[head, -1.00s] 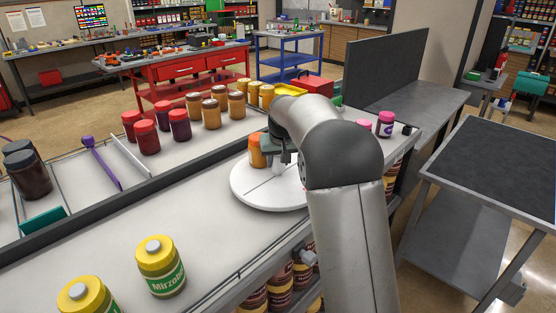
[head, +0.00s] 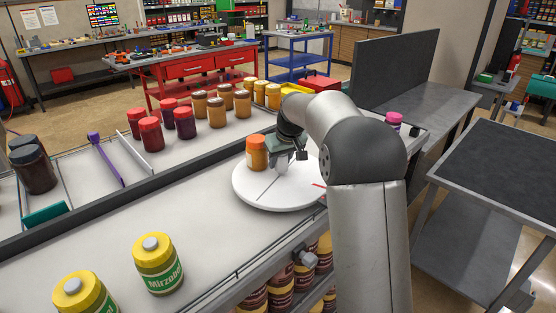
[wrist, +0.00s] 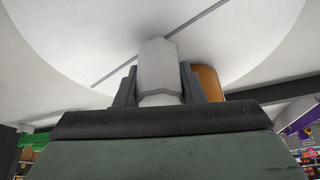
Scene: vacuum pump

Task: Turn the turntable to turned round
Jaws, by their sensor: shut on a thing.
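The turntable (head: 262,200) is a round white disc with a thin dark line across it, on the near bench. In the head view my gripper (head: 282,167) is low over the disc, beside an orange-lidded jar (head: 257,153) that stands on it. In the wrist view my gripper (wrist: 158,92) is shut on a pale grey knob (wrist: 158,62), with one finger on each side. The disc (wrist: 75,40) fills the top of that view. The jar (wrist: 208,82) is partly hidden behind the right finger. My arm covers the disc's right side in the head view.
Two yellow-lidded jars (head: 157,264) stand at the front left of the bench. A dark rail (head: 120,193) runs behind the disc, with several red- and tan-lidded jars beyond it.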

